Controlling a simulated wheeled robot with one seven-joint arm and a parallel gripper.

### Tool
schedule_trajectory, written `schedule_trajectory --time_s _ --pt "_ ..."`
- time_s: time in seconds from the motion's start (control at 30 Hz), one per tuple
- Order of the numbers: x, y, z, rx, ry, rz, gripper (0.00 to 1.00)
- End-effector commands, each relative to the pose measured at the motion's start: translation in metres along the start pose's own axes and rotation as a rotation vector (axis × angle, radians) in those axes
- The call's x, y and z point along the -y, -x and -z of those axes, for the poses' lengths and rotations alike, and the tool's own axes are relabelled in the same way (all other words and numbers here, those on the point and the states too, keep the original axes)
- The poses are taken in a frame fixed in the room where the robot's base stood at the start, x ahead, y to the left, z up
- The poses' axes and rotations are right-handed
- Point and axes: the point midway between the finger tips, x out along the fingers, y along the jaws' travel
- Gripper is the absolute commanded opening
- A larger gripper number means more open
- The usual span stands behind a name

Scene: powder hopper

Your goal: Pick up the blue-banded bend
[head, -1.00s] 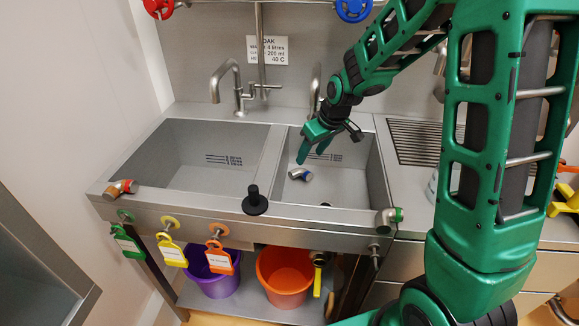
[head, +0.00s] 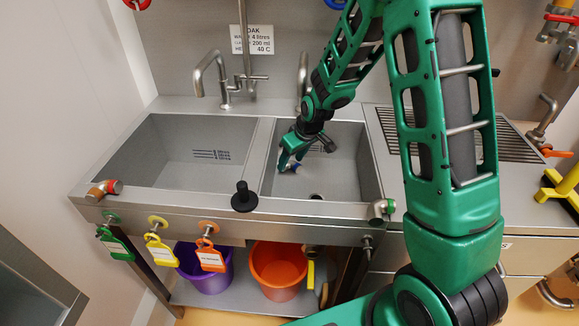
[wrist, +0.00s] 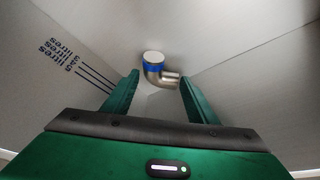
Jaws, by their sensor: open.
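The blue-banded bend (wrist: 157,71) is a short metal elbow with a blue band near one pale round end. In the wrist view it lies ahead of my gripper (wrist: 155,98), between the lines of the two open green fingers and apart from them. In the head view my gripper (head: 286,166) reaches down into the right sink basin (head: 345,182), and the bend (head: 295,168) shows only as a small blue bit beside the fingers, mostly hidden.
A red-banded bend (head: 104,189) lies on the left front rim and a green-banded bend (head: 381,209) on the right front rim. A black plunger-like stopper (head: 244,198) stands at the front divider. Basin walls surround my gripper; the left basin (head: 190,165) is empty.

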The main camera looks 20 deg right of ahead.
Motion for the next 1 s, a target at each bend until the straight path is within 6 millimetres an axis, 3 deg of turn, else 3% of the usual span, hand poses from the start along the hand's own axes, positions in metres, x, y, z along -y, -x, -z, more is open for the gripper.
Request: schedule_trajectory --time_s 0.13,0.4,0.53,0.6,1.0 --pt "-0.0001 -0.0123 0.0002 0.000 0.000 0.000 0.52" --pt "-0.0002 -0.0142 0.0004 -0.001 0.000 0.000 0.52" --pt "-0.0003 -0.0141 0.0004 -0.001 0.000 0.000 0.24" --pt "-0.0003 -0.0139 0.0007 -0.002 0.000 -0.001 0.17" --pt "-0.0007 -0.0067 -0.0016 -0.003 0.000 -0.001 0.17"
